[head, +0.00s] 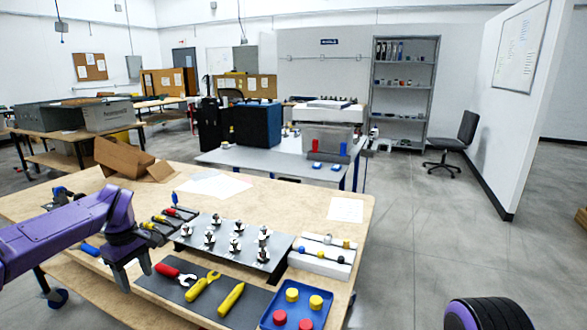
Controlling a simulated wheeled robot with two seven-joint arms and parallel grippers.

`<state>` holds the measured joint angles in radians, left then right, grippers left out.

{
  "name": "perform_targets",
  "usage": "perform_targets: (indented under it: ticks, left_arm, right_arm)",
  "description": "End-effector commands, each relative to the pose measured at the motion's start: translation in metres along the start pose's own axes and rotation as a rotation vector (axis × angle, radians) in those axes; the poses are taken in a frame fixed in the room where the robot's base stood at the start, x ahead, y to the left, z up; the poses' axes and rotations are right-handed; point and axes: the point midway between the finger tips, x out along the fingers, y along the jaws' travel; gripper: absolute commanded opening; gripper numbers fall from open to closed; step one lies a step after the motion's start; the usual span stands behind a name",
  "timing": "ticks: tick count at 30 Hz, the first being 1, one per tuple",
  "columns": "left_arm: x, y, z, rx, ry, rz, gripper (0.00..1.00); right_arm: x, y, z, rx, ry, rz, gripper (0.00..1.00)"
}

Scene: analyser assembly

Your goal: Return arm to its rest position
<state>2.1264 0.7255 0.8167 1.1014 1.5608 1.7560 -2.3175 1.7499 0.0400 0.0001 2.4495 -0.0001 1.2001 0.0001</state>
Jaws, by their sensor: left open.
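My left arm comes in from the left, purple with dark joints. My left gripper (134,278) hangs down over the left part of the wooden workbench (300,198), with its dark fingers apart and nothing between them. It is beside the hand tools, left of a red-handled wrench (175,274). Whether the fingertips touch anything below is hard to tell. My right gripper is out of the picture; a purple and black rounded part at the lower right looks like my own arm.
A grey plate with several metal fittings (272,263) lies mid-bench. Near it are a white rack (322,268), a blue tray (268,319) with red and yellow caps, and yellow tools (230,300). An open cardboard box (122,156) stands at the back left.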

Motion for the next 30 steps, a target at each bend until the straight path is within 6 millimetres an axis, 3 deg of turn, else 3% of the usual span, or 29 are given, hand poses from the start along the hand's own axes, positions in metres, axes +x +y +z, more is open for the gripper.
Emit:
perform_targets:
  ticks: [13,20,23,26,30]
  left_arm:
    - [0.004,0.003,-0.014,-0.327,0.114,0.027,0.56]
    - [0.035,0.001,-0.018,-0.499,0.363,0.054,0.56]
    - [0.063,0.001,-0.009,-0.524,0.529,0.098,0.56]
    - [0.113,-0.004,0.018,-0.460,0.708,0.195,0.56]
    - [0.207,-0.043,0.092,-0.187,0.774,0.358,0.56]
  right_arm:
    - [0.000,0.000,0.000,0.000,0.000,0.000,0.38]
    - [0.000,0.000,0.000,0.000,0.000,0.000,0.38]
    - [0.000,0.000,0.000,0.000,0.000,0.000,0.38]
    - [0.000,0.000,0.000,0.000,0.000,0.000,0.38]
    - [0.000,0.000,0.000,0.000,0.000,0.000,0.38]
